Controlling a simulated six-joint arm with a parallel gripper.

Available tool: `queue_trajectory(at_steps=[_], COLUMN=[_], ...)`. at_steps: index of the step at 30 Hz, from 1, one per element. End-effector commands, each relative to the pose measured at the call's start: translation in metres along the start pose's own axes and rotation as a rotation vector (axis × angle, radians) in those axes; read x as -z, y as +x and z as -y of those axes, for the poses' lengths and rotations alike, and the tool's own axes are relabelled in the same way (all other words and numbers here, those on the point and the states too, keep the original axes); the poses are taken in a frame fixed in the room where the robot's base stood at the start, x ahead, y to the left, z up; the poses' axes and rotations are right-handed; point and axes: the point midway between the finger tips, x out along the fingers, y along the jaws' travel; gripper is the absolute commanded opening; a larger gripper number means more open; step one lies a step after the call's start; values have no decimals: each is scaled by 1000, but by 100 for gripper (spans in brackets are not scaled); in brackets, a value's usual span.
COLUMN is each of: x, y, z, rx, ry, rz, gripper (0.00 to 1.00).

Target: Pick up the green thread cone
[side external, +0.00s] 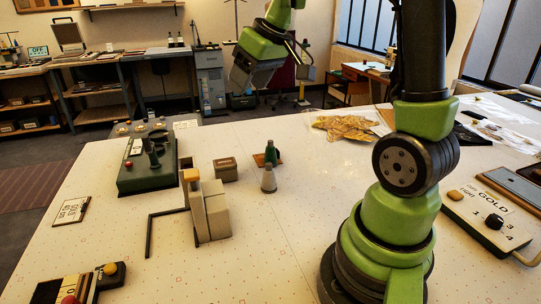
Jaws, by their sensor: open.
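Left of the cones stand a brown box (225,169), upright beige blocks (214,212) with a black angled bar (150,230), and a dark green device (147,172). Yellow-brown cloth (345,127) lies behind right. A control panel (489,217) is at right. The front middle table is clear.

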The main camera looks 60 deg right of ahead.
Motion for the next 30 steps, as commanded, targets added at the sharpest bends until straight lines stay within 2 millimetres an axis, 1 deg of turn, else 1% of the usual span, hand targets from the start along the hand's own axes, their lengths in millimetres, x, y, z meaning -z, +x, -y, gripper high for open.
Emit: queue_trajectory(at_steps=[1,2,3,5,6,9,12,15,17,21,24,28,30], x=[3,3,3,-1,-5,-18,-30,-36,-38,-40,-41,-41,-41], y=[19,28,41,59,70,94,108,117,124,146,158,167,175], z=[-27,-42,-61,-89,-106,-140,-163,-173,-175,-176,-176,-177,-177], rx=[-9,-13,-18,-24,-26,-31,-33,-33,-32,-31,-32,-32,-31], ry=[-4,-18,-34,-57,-70,-100,-123,-135,-140,-143,-142,-142,-142], rz=[22,30,39,52,59,73,82,85,86,88,87,87,87], gripper=[58,58,58,58,58,58,58,58,58,58,58,58,58])
